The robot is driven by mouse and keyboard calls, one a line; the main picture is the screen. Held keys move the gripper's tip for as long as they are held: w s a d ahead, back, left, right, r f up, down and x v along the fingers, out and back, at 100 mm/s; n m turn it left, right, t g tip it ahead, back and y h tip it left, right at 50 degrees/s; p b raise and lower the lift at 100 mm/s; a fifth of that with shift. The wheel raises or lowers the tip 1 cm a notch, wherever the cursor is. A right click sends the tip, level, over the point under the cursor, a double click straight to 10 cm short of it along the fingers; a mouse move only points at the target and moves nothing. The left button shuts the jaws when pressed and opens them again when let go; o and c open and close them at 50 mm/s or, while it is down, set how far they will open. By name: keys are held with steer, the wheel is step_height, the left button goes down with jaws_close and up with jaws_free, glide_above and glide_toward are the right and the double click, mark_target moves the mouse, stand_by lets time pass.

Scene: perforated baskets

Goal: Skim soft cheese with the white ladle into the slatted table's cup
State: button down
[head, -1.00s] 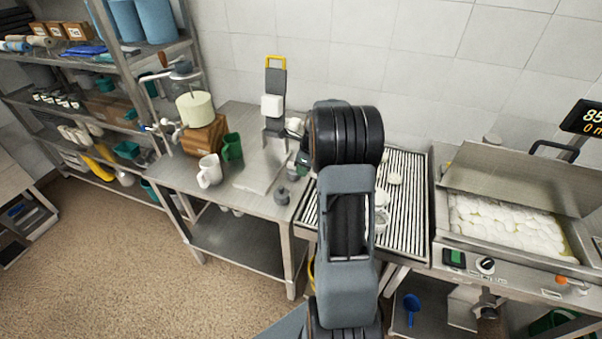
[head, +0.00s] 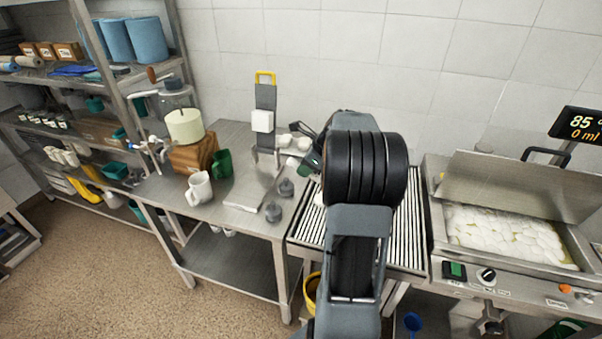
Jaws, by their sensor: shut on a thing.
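My gripper (head: 310,153) is mostly hidden behind my own arm, above the right end of the steel table. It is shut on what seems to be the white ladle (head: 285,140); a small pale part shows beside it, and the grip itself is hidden. The slatted table (head: 405,240) stands right of the steel table, its middle covered by my arm. A white rim (head: 318,203) shows at its left; I cannot tell whether it is the cup. Soft white cheese (head: 500,232) fills the steel vat (head: 445,248) at the right.
The vat's raised lid (head: 520,185) leans behind the cheese.

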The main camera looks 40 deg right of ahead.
steer(key=s+d+r+t+y, duration=0.2)
steer(key=s+d+r+t, duration=0.1)
steer(key=s+d+r, duration=0.1)
steer(key=shift+s+r+p, duration=0.35)
steer(key=shift+s+r, duration=0.45)
steer(key=shift+r, duration=0.45)
steer(key=shift+t+y, duration=0.3)
stand_by(0.9)
